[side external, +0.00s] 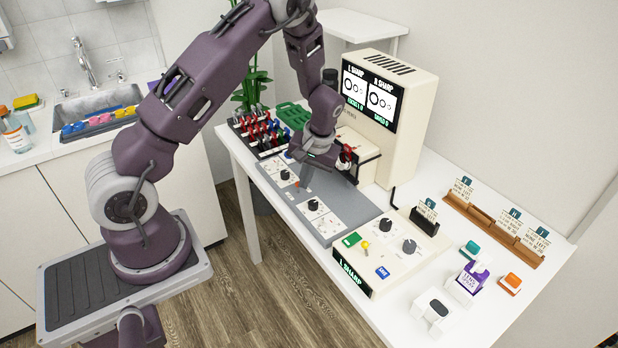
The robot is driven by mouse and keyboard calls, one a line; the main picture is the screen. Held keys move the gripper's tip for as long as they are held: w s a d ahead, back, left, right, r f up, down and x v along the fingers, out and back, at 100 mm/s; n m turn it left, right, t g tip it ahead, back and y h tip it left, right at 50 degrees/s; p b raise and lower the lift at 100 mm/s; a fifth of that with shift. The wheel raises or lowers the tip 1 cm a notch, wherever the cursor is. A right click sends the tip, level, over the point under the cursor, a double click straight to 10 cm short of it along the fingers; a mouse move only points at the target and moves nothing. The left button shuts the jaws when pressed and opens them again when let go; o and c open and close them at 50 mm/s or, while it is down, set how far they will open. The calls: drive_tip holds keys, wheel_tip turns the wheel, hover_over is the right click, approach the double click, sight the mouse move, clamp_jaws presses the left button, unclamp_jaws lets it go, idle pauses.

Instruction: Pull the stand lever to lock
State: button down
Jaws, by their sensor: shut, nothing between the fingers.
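A short black bent handle (393,196) stands at the foot of the cream eye-test machine (411,125), to the right of my gripper. I cannot tell which is the stand lever. My wrist hides part of the machine's front.
A cream control box (408,262) with knobs and buttons stands right of the panel. A rack of red and blue lens pieces (262,132) is behind left. A wooden card holder (482,226), a purple-and-white block (472,277) and small blocks occupy the right side.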

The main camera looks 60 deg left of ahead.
drive_tip(key=shift+s, duration=0.2)
drive_tip(key=shift+r, duration=0.2)
drive_tip(key=shift+r, duration=0.65)
drive_tip(key=s+d+r, duration=0.2)
drive_tip(key=s+r, duration=0.2)
drive_tip(key=r, duration=0.4)
drive_tip(key=shift+s+d+r, duration=0.2)
drive_tip(key=shift+s+d, duration=0.05)
drive_tip(key=shift+s, duration=0.1)
